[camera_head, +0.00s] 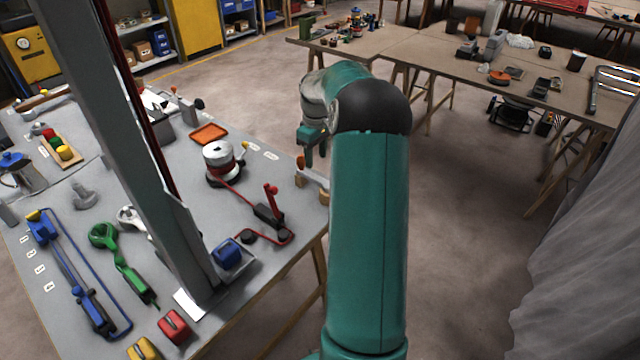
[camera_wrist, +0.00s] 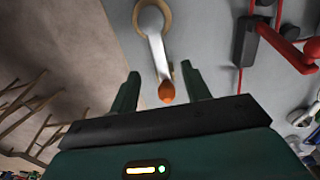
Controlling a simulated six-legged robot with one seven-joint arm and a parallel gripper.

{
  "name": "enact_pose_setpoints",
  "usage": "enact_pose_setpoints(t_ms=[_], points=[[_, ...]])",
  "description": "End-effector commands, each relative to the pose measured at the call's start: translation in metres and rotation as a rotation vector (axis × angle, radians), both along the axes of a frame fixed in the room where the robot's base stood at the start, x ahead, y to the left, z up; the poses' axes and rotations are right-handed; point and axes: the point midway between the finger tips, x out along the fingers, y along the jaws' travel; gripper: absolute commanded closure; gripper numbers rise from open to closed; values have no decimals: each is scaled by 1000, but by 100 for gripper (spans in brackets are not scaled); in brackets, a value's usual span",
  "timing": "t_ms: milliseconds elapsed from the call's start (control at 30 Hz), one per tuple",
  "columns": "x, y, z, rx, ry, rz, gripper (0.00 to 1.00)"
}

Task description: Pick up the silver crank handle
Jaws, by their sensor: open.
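The silver crank handle (camera_wrist: 156,48) is a flat silver arm with an orange knob (camera_wrist: 166,91) at one end. Its other end sits on a round tan wooden piece at the top of the wrist view. In the head view the crank handle (camera_head: 315,179) is at the right edge of the grey table, partly hidden by my arm. My gripper (camera_wrist: 160,73) is open, with its two fingers on either side of the crank's knob end in the wrist view. No contact shows. My gripper also shows in the head view (camera_head: 310,155), just above the crank.
The grey table (camera_head: 205,195) holds a red-handled tool (camera_head: 268,209), a white and dark cylinder (camera_head: 219,160), an orange tray (camera_head: 209,134) and several other tools. A grey upright post (camera_head: 130,140) crosses it. A second table (camera_head: 430,50) stands behind. Grey sheeting (camera_head: 590,270) hangs at right.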

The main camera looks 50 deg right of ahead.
Motion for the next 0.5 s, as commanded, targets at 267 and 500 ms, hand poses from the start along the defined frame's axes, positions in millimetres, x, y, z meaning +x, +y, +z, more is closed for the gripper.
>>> enact_pose_setpoints(t_ms=[267, 500], points=[[2, 0, -44, 0, -1, 1, 53], [5, -2, -63, 1, 0, 3, 53]])
